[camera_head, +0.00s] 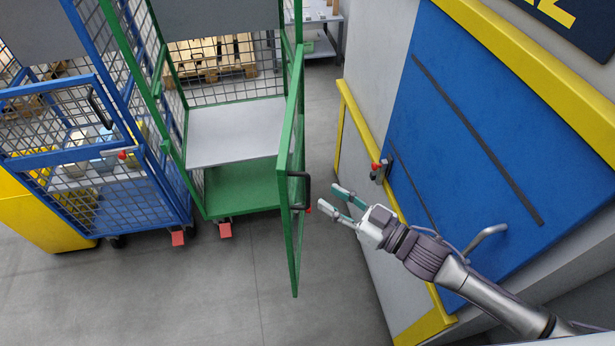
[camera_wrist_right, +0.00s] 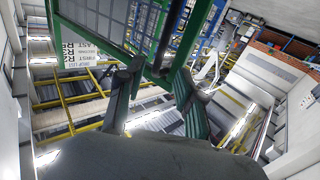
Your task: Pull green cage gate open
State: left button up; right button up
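The green cage (camera_head: 240,190) stands at the centre of the head view. Its gate (camera_head: 293,235) stands swung out toward me, seen nearly edge-on, leaving the cage front open. A black handle (camera_head: 306,186) with a red tip sits on the gate's right side. My right gripper (camera_head: 331,198) is just right of the handle, fingers parted and pointing at it, with a small gap. In the right wrist view, dark and green bars cross beyond the parted fingers (camera_wrist_right: 155,95); I cannot tell whether they touch. My left gripper is not in view.
A blue cage (camera_head: 100,180) with a mesh door stands left of the green one, beside a yellow bin (camera_head: 45,220). A blue panel (camera_head: 480,130) with yellow edging is close on the right, beside my right arm. The grey floor (camera_head: 230,300) in front is clear.

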jog(key=p, duration=0.2)
send_over(308, 205)
jog(key=shift+w+a, duration=0.1)
jog(key=shift+w, duration=0.25)
grip_shut()
